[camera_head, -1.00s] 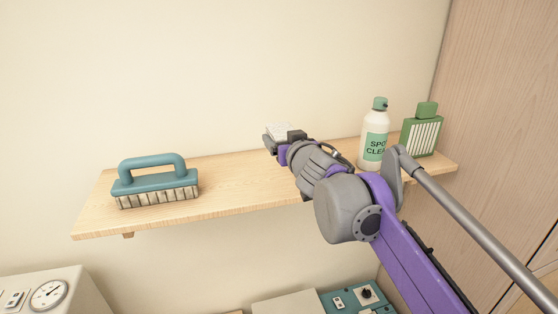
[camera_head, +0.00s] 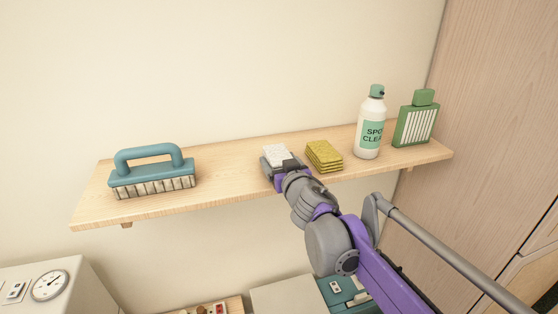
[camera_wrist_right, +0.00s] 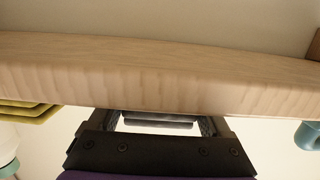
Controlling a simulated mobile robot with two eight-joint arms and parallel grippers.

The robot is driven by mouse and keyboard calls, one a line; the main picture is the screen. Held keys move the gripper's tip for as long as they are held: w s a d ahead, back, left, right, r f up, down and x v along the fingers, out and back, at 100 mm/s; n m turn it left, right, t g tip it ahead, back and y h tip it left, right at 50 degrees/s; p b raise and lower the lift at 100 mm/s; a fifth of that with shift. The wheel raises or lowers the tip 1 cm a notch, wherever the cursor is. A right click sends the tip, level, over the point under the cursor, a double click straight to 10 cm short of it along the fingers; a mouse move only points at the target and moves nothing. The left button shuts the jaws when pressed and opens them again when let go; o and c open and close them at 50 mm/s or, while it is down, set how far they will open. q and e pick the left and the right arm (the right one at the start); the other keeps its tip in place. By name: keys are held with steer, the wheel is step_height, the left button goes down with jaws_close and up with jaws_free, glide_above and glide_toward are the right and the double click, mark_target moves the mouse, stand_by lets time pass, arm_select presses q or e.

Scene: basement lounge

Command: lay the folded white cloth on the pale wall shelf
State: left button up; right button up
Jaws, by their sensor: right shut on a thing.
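The folded white cloth (camera_head: 275,151) shows at the tip of my right gripper (camera_head: 276,160), over the middle of the pale wall shelf (camera_head: 232,174). The right gripper is shut on the cloth. In the right wrist view, a pale strip of the cloth (camera_wrist_right: 158,122) shows between the fingers of the right gripper (camera_wrist_right: 160,123), close to the shelf's wooden edge (camera_wrist_right: 150,75). I cannot tell whether the cloth touches the shelf, as the gripper hides its near side. My left gripper is not in view.
On the shelf, a teal brush (camera_head: 152,177) stands at left. A yellow stack (camera_head: 324,156) is just right of the gripper, then a spray bottle (camera_head: 370,128) and a green bottle (camera_head: 415,122). Bare shelf lies between brush and gripper. A wooden panel (camera_head: 490,120) borders the right.

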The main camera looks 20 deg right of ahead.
steer(key=o, duration=1.2)
steer(key=shift+f, duration=0.1)
steer(key=shift+c, duration=0.2)
steer(key=shift+r, duration=0.2)
steer(key=s+r+b, duration=0.2)
steer(key=s+b, duration=0.1)
steer(key=s, duration=0.9)
steer(key=s+d+f+m+g+h, duration=0.1)
steer(key=s+d+f+g+h, duration=0.15)
steer(key=f, duration=0.35)
steer(key=s+d+f+m+g+h, duration=0.1)
steer(key=s+d+f, duration=0.25)
steer(key=f, duration=0.25)
steer(key=s+a+f+g+y, duration=0.1)
steer(key=s+f+g, duration=0.3)
steer(key=s+f, duration=0.5)
steer(key=s+a+f+n+g+y, duration=0.1)
steer(key=s+a+f+g, duration=0.3)
steer(key=s+f, duration=0.5)
step_height(320, 180, down, 2)
steer(key=shift+s+a+f+n+y, duration=0.15)
steer(key=shift+f+n+y, duration=0.15)
steer(key=shift+y, duration=0.15)
